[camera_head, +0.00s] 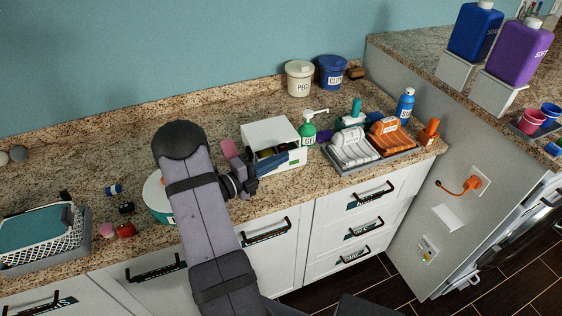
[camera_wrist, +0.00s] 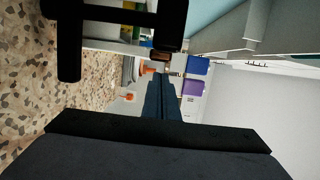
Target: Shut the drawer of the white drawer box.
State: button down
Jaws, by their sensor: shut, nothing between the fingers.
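The white drawer box (camera_head: 271,131) stands on the granite counter, right of my arm in the head view. Its drawer (camera_head: 285,164) is pulled out toward the front, with dark and coloured items showing inside. My gripper (camera_head: 250,184) is at the drawer's left front end, partly hiding it. I cannot tell whether it touches the drawer. In the wrist view the gripper (camera_wrist: 161,92) is shut and empty, its dark fingers together. A close dark bracket-like shape (camera_wrist: 110,17) shows at the top there; I cannot tell if it is the drawer's handle.
A round teal-and-white container (camera_head: 156,199) is behind my arm. A wire basket (camera_head: 42,237) sits far left.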

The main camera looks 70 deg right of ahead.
jog(key=s+a+b+v, duration=0.1)
jog(key=s+b+v, duration=0.1)
jog(key=v, duration=0.8)
jog(key=shift+a, duration=0.4)
jog(key=c, duration=2.1)
grip_release()
jog(key=o, duration=0.4)
jog(key=shift+s+d+r, duration=0.1)
jog(key=shift+s, duration=0.05)
jog(key=s+d+r+m+g+y+p, duration=0.2)
jog(key=s+d+r+m+y+p, duration=0.15)
jog(key=s+r+m+y, duration=0.35)
jog(key=s+d+r+m+g+y+p, duration=0.3)
jog(key=s+d+r+m+y, duration=0.15)
jog(key=s+m, duration=0.4)
jog(key=m+t, duration=0.5)
jog(key=t, duration=0.6)
send_near(282, 145)
jog(key=d+f, duration=0.1)
jog(key=shift+y, duration=0.35)
jog(key=shift+p+x, duration=1.05)
jog(key=shift+x, duration=2.8)
